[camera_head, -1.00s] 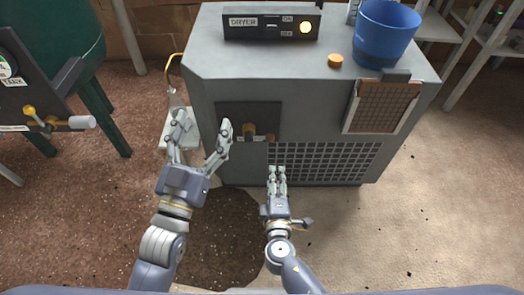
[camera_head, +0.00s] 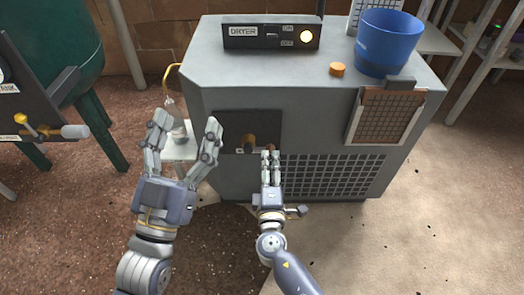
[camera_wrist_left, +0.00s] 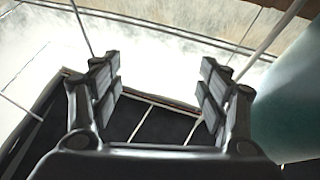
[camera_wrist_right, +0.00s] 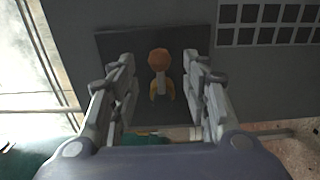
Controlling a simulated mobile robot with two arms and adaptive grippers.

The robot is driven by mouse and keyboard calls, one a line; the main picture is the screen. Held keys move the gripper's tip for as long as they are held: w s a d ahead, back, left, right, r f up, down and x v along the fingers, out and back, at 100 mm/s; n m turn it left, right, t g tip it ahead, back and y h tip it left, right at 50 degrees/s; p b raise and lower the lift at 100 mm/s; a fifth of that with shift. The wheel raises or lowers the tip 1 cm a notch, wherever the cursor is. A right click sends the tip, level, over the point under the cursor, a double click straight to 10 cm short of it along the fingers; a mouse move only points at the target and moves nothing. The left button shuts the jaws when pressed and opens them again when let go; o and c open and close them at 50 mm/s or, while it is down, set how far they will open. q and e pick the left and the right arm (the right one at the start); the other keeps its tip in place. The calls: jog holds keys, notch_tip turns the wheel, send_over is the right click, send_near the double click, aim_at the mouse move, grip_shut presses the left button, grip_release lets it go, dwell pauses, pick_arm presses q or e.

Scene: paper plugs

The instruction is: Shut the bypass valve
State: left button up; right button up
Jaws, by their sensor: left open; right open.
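A dark plate (camera_head: 228,128) on the front of the grey dryer carries a brass fitting (camera_head: 249,141). In the right wrist view an orange round knob (camera_wrist_right: 158,59) and a yellow winged piece (camera_wrist_right: 162,90) show on this plate, between the open fingers. My right gripper (camera_head: 270,155) is open in front of the plate's lower right; contact is not visible. My left gripper (camera_head: 187,124) is open and empty, left of the plate. A valve with a yellow knob (camera_head: 21,118) and pale handle (camera_head: 75,131) sits on the dark panel at far left; its label is cut off.
The dryer (camera_head: 300,108) fills the centre. On its top are a control box (camera_head: 268,36), a blue bucket (camera_head: 386,42) and an orange cap (camera_head: 337,69). A clear bottle (camera_head: 177,127) stands on a small stand at its left. A green tank (camera_head: 58,45) is at upper left.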

aim_at(270, 153)
jog(key=shift+w, duration=0.3)
jog(key=shift+w, duration=0.1)
jog(key=shift+w, duration=0.15)
jog(key=shift+w+b, duration=0.6)
jog(key=shift+w, duration=0.65)
pick_arm(q)
jog(key=s+r+t+h, duration=0.1)
jog(key=s+r+t, duration=0.2)
jog(key=s+r, duration=0.1)
jog(key=shift+s+a+r+t+h, duration=0.2)
jog(key=shift+r+t+h, duration=0.15)
jog(key=shift+r, duration=0.35)
pick_arm(e)
jog(key=shift+w, duration=0.5)
